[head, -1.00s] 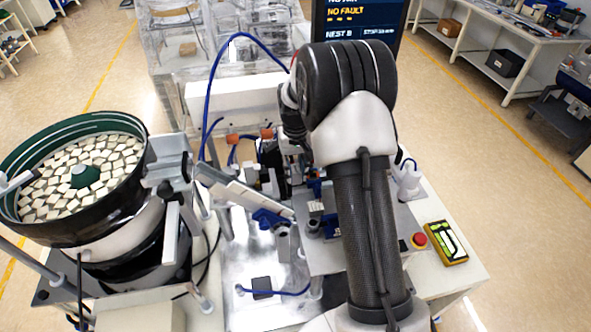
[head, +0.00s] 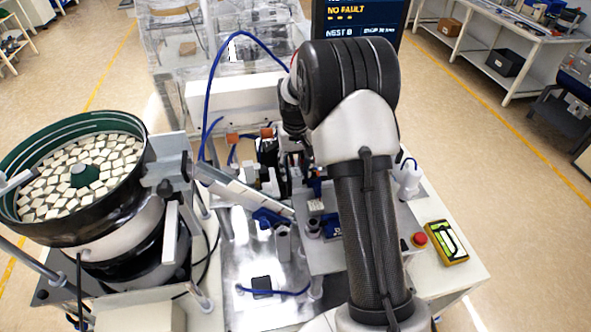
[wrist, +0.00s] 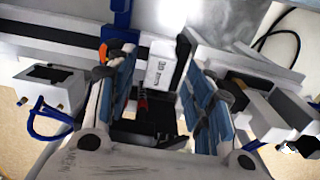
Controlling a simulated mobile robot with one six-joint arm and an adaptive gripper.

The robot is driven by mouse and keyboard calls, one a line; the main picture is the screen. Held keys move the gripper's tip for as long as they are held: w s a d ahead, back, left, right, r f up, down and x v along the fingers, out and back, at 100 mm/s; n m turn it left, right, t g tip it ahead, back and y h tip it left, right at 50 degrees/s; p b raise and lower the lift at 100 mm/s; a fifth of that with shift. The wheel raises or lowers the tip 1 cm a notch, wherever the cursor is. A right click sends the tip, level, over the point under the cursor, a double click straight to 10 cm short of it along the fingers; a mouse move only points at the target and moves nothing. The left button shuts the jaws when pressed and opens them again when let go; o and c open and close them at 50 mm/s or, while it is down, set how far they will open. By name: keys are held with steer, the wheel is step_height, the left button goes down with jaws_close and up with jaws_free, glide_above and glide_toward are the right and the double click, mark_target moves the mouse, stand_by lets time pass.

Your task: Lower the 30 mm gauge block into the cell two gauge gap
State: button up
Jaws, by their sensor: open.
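The 30 mm gauge block (wrist: 157,72) is a pale block with "30 mm" printed on its face, in the upper middle of the wrist view. My gripper (wrist: 156,88) has its two blue-padded fingers spread wide, one on each side of the block, with visible room between. Dark parts of the fixture stand close beside the block, and a dark recess lies below it in the picture. I cannot tell whether the block sits fully in the gap. In the head view my arm hides the block and the fingertips.
A bowl feeder (head: 75,225) full of pale square parts stands at the left. A feed track (head: 245,195) runs from it toward the fixtures. A red stop button (head: 420,239) and a yellow device (head: 447,243) are at the right. Blue hoses loop near my arm.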

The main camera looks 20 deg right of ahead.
steer(key=s+a+r+t+b, duration=0.1)
steer(key=s+a+r, duration=0.1)
steer(key=r, duration=0.6)
steer(key=s+a+r+b, duration=0.1)
steer(key=s+r+b, duration=0.15)
steer(key=r, duration=0.45)
steer(key=s+a+r+n+t+b, duration=0.1)
steer(key=s+a+r+b, duration=0.2)
steer(key=s, duration=0.6)
steer(key=s+a+f+t+b, duration=0.1)
steer(key=s+a+f+b, duration=0.1)
steer(key=s, duration=0.7)
steer(key=s+a+f+n+t+b, duration=0.1)
steer(key=s+a+f+b, duration=0.1)
steer(key=s+f, duration=0.3)
steer(key=s+a, duration=0.1)
steer(key=s, duration=0.3)
steer(key=shift+s+f+t, duration=0.15)
steer(key=shift+s+t, duration=0.1)
steer(key=shift+t, duration=0.05)
